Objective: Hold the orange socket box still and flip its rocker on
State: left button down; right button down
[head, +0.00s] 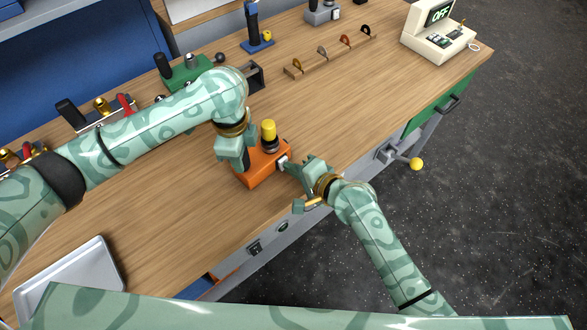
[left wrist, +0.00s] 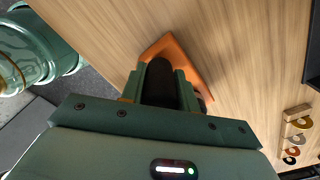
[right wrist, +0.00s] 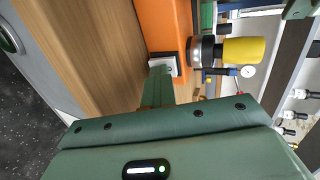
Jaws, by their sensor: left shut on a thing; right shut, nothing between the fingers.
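The orange socket box (head: 264,175) stands on the bench with a yellow-topped plug (head: 268,131) upright on it. The box also shows in the left wrist view (left wrist: 173,47) and the right wrist view (right wrist: 163,25). My left gripper (head: 241,163) points down and is shut on the box's black handle (left wrist: 160,82). My right gripper (head: 288,167) is shut and empty, its fingertips at the white-framed rocker (right wrist: 171,59) on the box's side. The fingertips hide part of the rocker; I cannot tell whether they touch it or which way it is tipped.
A cream display unit (head: 437,32) at the far right reads OFF. A wooden rack with small arches (head: 330,57) stands farther back. A grey tray (head: 72,282) lies at the near left. The bench's front edge runs close beside the box. Bare wood lies to the box's right.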

jog(key=shift+r, duration=0.2)
jog(key=s+d, duration=0.3)
jog(key=shift+d+r, duration=0.2)
jog(key=v, duration=0.9)
jog(key=shift+d, duration=0.2)
jog(key=shift+s, duration=0.15)
jog(key=shift+s+d+f, duration=0.2)
jog(key=shift+f, duration=0.3)
jog(key=shift+a, duration=0.1)
jog(key=x, duration=0.9)
jog(key=r+x, duration=0.1)
jog(key=x, duration=0.4)
jog(key=shift+w+a+r, duration=0.15)
